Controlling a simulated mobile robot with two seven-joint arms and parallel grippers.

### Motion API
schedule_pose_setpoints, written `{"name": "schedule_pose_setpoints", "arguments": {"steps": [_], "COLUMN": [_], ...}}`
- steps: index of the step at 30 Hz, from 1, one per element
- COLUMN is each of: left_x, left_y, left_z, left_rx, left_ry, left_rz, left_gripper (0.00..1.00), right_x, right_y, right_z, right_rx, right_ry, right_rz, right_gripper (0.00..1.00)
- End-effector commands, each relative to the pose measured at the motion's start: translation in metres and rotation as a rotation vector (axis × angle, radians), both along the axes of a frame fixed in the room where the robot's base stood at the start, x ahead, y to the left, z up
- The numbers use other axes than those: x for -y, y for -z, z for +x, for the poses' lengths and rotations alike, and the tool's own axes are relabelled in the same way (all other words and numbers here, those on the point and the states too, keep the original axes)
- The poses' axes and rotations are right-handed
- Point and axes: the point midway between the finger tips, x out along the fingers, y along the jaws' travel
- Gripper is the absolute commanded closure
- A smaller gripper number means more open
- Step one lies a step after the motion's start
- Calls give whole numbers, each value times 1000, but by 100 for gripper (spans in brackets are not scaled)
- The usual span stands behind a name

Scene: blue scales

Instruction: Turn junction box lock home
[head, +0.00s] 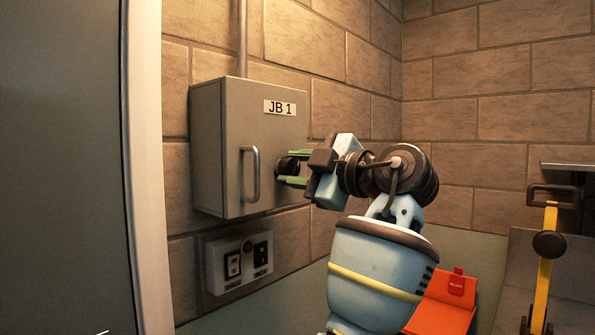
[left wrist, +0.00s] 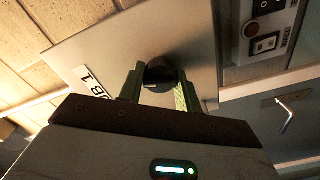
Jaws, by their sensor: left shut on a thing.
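The grey junction box (head: 230,150), labelled JB 1, is fixed to the brick wall with its door closed against the body. A bar handle (head: 250,174) stands on the door's left part. The dark round lock knob (head: 287,166) sits on the door's right part. My left gripper (head: 291,168) has its green fingers on either side of the knob and is shut on it. In the left wrist view the knob (left wrist: 159,73) is between the two fingertips, in front of the door (left wrist: 205,45). The knob's markings are not readable. My right gripper is not in view.
A switch panel (head: 215,268) with two dark rockers and a red button is on the wall below the box. A white door frame (head: 147,170) stands at left. An orange-red case (head: 438,308) and a yellow-handled tool (head: 545,265) are at lower right.

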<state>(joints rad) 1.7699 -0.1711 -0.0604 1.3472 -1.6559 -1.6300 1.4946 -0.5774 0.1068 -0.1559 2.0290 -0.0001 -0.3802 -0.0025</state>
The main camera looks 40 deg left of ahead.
Motion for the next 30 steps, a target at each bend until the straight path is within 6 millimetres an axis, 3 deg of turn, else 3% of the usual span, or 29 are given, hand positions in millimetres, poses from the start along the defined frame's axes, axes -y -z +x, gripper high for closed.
{"name": "schedule_pose_setpoints", "arguments": {"steps": [12, 30], "left_x": [-1, 0], "left_y": [0, -1], "left_z": [0, 0], "left_rx": [256, 325], "left_ry": [0, 1], "left_rz": [-20, -25], "left_gripper": [89, 89], "right_x": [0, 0], "right_y": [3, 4], "right_z": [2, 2], "right_rx": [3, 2], "right_ry": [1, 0], "right_rz": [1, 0], "right_gripper": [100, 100]}}
